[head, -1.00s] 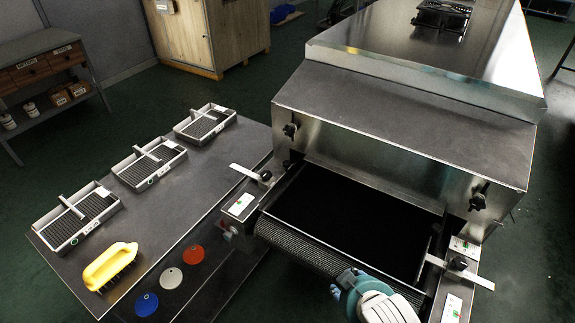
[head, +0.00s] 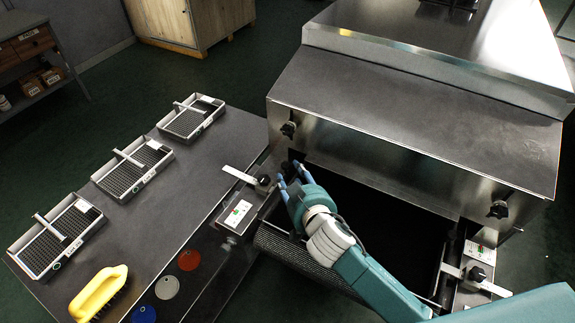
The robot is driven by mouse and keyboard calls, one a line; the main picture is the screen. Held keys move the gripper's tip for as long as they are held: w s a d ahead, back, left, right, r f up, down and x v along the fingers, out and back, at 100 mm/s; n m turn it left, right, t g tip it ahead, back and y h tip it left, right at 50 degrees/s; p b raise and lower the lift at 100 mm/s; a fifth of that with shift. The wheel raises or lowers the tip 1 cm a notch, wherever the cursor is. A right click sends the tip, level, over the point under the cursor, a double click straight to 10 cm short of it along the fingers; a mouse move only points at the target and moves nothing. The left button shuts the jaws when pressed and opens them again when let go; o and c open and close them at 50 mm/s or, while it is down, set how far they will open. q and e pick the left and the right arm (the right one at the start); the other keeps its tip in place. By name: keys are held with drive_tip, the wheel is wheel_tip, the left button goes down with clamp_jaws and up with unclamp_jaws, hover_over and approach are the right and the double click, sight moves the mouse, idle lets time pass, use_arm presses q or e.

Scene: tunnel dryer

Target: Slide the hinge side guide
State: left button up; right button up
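Two side guides flank the dryer's black belt (head: 375,228). The left guide is a pale metal bar (head: 240,175) with a black knob (head: 264,183) at its inner end. The right guide is a similar bar (head: 487,284) with a black knob (head: 476,272). No readable label tells me which one is the hinge side. My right gripper (head: 288,174) reaches over the belt from the lower right. Its blue fingers are spread, with nothing seen between them, just right of the left knob. Contact with the knob cannot be told. My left gripper is out of view.
A steel table (head: 190,180) at left holds several wire-grid trays and a yellow brush (head: 99,293).

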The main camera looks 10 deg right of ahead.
sight(286, 167)
drive_tip(key=x, duration=0.4)
drive_tip(key=shift+a, duration=0.1)
drive_tip(key=shift+x, duration=1.1)
drive_tip(key=shift+f, duration=0.1)
drive_tip(key=c, duration=0.7)
clamp_jaws()
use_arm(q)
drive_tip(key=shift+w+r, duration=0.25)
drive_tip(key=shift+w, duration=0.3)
